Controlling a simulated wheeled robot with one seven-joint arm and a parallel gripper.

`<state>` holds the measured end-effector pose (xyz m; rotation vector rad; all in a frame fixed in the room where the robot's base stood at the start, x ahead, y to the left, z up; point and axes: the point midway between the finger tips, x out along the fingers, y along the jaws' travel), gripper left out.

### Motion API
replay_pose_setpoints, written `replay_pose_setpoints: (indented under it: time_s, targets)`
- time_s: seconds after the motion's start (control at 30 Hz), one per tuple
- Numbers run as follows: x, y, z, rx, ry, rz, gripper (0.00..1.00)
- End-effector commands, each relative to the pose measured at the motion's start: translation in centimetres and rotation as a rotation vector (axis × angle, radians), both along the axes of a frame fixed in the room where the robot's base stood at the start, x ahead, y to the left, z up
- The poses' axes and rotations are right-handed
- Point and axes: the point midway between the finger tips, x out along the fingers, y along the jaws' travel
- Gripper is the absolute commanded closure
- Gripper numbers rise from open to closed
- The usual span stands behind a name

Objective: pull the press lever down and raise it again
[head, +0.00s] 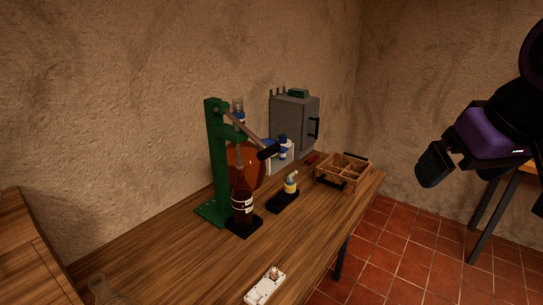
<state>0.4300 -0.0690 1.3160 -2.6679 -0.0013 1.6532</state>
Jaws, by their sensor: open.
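The green press (216,165) stands on the wooden table. Its lever (245,134) slants down to the right from the top of the post and ends in a black grip (268,152). A dark jar with a pale label (242,203) stands upright below the press head on a black base. My gripper (434,165) is at the right, well apart from the lever, with purple and black parts showing. It is open, and nothing shows between its fingers.
A wooden crate (343,168) sits near the table's right edge. A grey cabinet (294,122) stands at the back. A small yellow-banded item (290,185) is on a black stand right of the jar. Open floor (400,245) shows at right.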

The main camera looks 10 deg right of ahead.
Motion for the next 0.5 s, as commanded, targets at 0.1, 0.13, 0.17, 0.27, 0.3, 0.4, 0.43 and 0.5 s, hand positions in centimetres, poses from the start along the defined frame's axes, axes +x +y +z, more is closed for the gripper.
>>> replay_pose_setpoints:
  time_s: [0.1, 0.13, 0.17, 0.27, 0.3, 0.4, 0.43, 0.5]
  targets:
    - [0.0, 0.0, 0.0, 0.000, 0.000, 0.000, 0.00]
    - [0.0, 0.0, 0.0, 0.000, 0.000, 0.000, 0.00]
    - [0.0, 0.0, 0.0, 0.000, 0.000, 0.000, 0.00]
    - [0.0, 0.0, 0.0, 0.000, -0.001, 0.000, 0.00]
    - [0.2, 0.0, 0.0, -0.001, -0.003, 0.000, 0.00]
    - [1.3, -0.2, -0.2, -0.013, -0.023, 0.003, 0.00]
    - [1.9, -0.2, -0.2, -0.018, -0.034, 0.004, 0.00]
    - [3.6, -0.4, -0.4, -0.036, -0.068, 0.012, 0.00]
